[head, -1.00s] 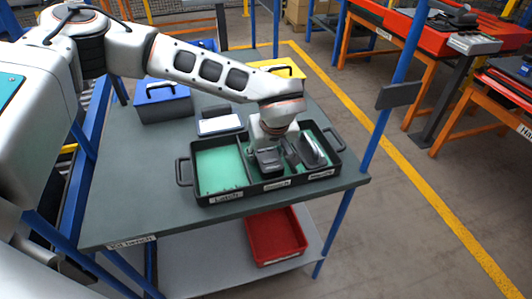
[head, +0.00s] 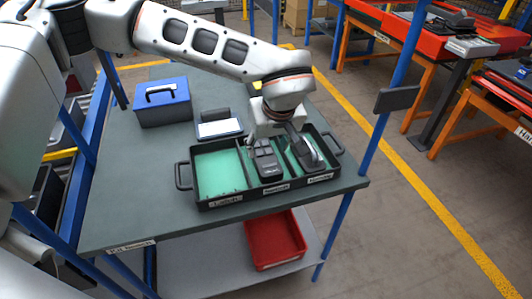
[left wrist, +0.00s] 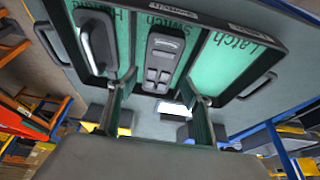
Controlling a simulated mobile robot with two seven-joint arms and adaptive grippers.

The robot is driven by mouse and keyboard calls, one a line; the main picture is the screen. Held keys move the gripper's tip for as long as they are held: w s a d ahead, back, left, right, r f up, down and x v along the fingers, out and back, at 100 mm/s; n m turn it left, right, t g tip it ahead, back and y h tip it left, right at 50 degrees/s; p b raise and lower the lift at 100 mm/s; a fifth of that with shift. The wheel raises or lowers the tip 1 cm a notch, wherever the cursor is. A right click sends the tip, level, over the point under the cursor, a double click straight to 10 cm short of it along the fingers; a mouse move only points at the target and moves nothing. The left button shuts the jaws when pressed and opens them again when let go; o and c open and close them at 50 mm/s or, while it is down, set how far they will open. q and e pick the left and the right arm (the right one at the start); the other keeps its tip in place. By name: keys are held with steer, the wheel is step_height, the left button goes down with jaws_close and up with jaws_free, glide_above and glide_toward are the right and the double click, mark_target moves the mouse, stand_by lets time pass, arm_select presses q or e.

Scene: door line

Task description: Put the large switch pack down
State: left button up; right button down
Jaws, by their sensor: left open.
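The large switch pack (head: 267,161), dark grey with buttons, lies in the middle compartment of the black tray (head: 228,201), labelled Switch. It also shows in the left wrist view (left wrist: 162,60), lying lengthwise between the dividers. My left gripper (left wrist: 158,105) is open, with nothing between its fingers, and apart from the pack. In the head view my left gripper (head: 289,138) is just behind and above the tray, its fingers partly hidden. My right gripper is not in view.
A handle (left wrist: 97,42) lies in the Handle compartment; the Latch compartment (head: 217,174) is empty. A blue case (head: 163,103) and a white-faced device (head: 219,128) stand behind the tray. A red bin (head: 275,241) sits on the lower shelf. The bench's left side is clear.

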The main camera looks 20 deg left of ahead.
arm_select(q)
steer(key=shift+v, duration=2.35)
steer(key=shift+s, duration=0.1)
